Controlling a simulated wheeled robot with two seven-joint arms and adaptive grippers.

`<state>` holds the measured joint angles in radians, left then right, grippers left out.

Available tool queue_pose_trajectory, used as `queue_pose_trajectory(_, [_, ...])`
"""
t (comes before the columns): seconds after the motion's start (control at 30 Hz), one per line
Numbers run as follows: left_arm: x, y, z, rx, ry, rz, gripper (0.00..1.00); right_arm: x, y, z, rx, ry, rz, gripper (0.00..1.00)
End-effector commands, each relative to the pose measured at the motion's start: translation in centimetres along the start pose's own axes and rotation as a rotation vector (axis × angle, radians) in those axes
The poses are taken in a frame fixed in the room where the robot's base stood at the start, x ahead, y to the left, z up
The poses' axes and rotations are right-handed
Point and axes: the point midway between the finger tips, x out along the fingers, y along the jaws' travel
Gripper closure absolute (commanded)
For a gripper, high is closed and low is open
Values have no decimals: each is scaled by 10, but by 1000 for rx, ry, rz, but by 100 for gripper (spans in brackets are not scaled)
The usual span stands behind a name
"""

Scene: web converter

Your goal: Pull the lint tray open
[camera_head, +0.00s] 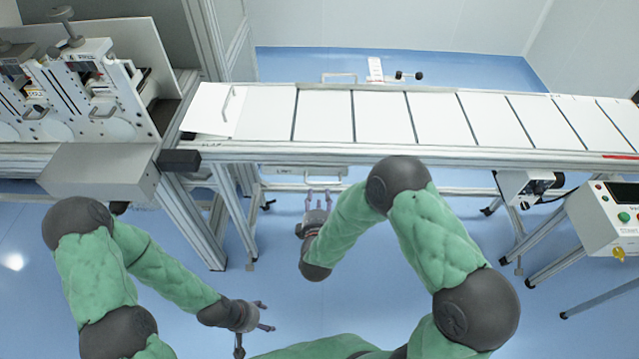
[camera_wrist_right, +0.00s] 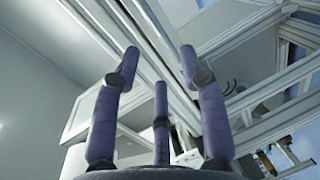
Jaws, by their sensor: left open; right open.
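The lint tray (camera_head: 290,171) is a pale, shallow front with small dark lettering under the white conveyor bed in the head view. Whether it stands out from the frame is hard to tell. My right gripper (camera_head: 319,194) is just below and in front of it, with its fingers pointing up toward it. In the right wrist view, the right gripper (camera_wrist_right: 158,65) is open, with nothing between its purple-grey fingers. A white box-like part (camera_wrist_right: 88,112) shows behind them, apparently under the machine frame. My left gripper (camera_head: 264,316) is open and empty, low over the blue floor.
The conveyor bed (camera_head: 380,118) spans above the tray on metal legs (camera_head: 232,205). A grey box (camera_head: 100,170) juts out at left. A control box (camera_head: 610,215) stands at right. The blue floor (camera_head: 400,285) in front is mostly clear apart from my arms.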

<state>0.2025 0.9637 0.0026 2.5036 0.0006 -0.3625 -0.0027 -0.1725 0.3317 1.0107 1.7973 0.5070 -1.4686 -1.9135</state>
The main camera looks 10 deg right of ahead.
Motion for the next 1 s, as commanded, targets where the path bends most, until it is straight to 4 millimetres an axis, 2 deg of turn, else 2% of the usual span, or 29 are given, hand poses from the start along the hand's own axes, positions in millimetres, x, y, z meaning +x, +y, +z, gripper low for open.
queue_pose_trajectory(0.2, [16,-6,-1,0,0,0,35,41,-3,0,2,-1,0,57])
queue_pose_trajectory(0.4, [24,-8,-1,0,0,0,35,68,-3,0,2,0,-1,57])
queue_pose_trajectory(0.6, [26,-9,-1,0,0,0,35,79,-1,0,1,1,-2,57])
queue_pose_trajectory(0.87, [26,-9,-1,0,1,0,35,80,-1,0,1,2,-2,57])
queue_pose_trajectory(0.93, [26,-9,-1,0,1,0,35,80,-1,0,1,2,-2,72])
queue_pose_trajectory(1.0, [26,-9,-1,0,1,0,35,79,-1,0,1,2,-2,91])
